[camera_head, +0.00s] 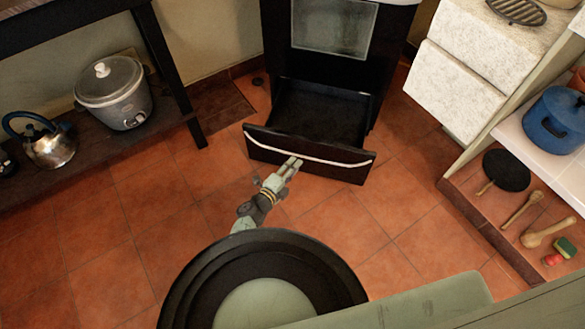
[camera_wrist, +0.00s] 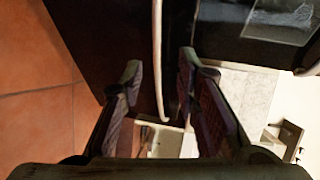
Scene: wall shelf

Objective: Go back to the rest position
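The black stove (camera_head: 325,45) has its bottom drawer (camera_head: 310,155) pulled out, with a pale curved handle (camera_head: 340,162) along its front. My gripper (camera_head: 292,163) is at the middle of this handle in the head view. In the wrist view my gripper (camera_wrist: 160,65) has its two fingers apart, with the pale handle (camera_wrist: 158,50) running between them. I see gaps between the handle and both fingers. The drawer looks empty in the part that shows.
A low dark shelf at left holds a rice cooker (camera_head: 115,92) and a kettle (camera_head: 48,140). At right a shelf unit holds a blue pot (camera_head: 556,120), a black pan (camera_head: 507,170) and wooden utensils. The tiled floor (camera_head: 130,220) around my arm is clear.

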